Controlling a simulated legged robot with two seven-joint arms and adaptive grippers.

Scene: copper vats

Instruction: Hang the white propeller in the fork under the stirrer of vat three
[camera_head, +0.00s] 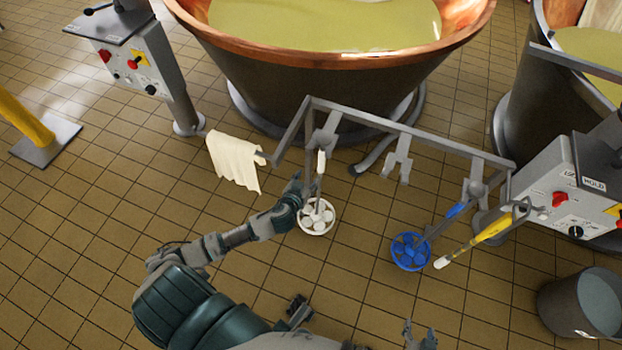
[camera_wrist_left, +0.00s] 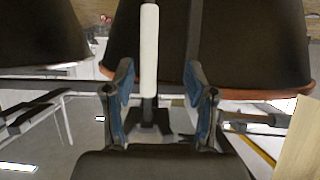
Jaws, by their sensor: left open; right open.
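The white propeller (camera_head: 316,218) hangs head down on the grey rack, with a white grip (camera_head: 321,162) on its shaft. My left gripper (camera_head: 302,186) is open, close beside the shaft. In the left wrist view the white grip (camera_wrist_left: 149,50) stands upright between the open blue-padded fingers (camera_wrist_left: 160,105); I cannot tell whether they touch it. My right gripper (camera_head: 420,336) is open and empty at the bottom edge. A copper-rimmed vat (camera_head: 270,80) stands behind the rack and another vat (camera_head: 530,110) at the right. No stirrer or fork under one shows, and no vat number is readable.
The grey rack (camera_head: 400,128) also bears a blue propeller (camera_head: 411,252) and a yellow-handled tool (camera_head: 490,230). A cream cloth (camera_head: 235,162) hangs at its left end. Control boxes (camera_head: 135,62) stand left and right (camera_head: 570,195). A bucket (camera_head: 560,300) is at lower right.

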